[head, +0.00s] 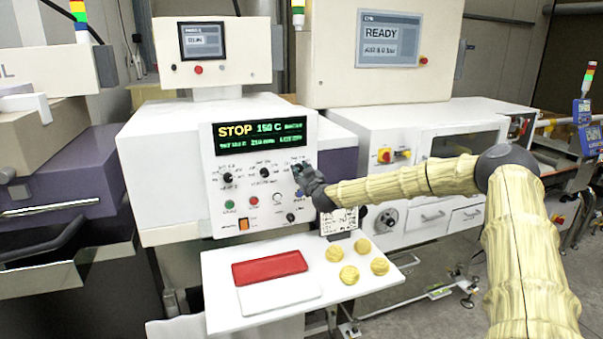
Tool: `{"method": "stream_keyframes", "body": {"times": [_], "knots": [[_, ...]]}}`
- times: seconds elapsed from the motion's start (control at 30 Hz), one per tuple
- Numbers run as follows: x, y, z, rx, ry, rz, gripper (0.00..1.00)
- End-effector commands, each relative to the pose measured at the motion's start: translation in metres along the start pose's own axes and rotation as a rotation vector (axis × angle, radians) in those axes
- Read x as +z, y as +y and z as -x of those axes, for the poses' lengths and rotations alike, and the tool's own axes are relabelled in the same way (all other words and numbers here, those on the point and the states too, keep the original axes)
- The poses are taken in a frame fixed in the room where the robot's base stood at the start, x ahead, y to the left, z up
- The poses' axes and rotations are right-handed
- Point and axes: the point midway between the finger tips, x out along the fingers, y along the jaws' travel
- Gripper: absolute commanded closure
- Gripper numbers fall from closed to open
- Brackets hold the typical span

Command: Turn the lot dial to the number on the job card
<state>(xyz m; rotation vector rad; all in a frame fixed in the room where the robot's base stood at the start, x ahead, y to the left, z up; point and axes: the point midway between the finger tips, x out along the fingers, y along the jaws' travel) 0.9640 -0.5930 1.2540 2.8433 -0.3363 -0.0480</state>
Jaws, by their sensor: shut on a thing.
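My gripper (309,181) is at the right side of the white control panel (218,192), shut on a knob there that it mostly hides. I cannot tell from this view which number the knob points to. Other black dials (265,172) sit on the panel to the left of my gripper. A white printed card (340,222) stands below my gripper, behind the shelf; its writing is too small to read, and my arm covers part of its surroundings. The green display (258,134) above reads STOP and 150 C.
A white shelf (225,268) below the panel holds a red slab (269,267) and several round yellow lumps (349,274). A white machine (440,120) with a red and yellow switch (385,155) stands behind my arm.

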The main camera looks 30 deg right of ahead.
Motion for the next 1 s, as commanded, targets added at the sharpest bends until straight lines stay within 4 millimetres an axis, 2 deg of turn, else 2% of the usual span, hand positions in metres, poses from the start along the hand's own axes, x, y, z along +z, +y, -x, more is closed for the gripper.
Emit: {"method": "stream_keyframes", "body": {"times": [0.47,1.0], "knots": [[0.0038,-0.0006,-0.0002,0.001,0.003,-0.134,0.95],[0.0059,-0.0002,-0.0001,0.002,0.002,-0.499,0.95]]}}
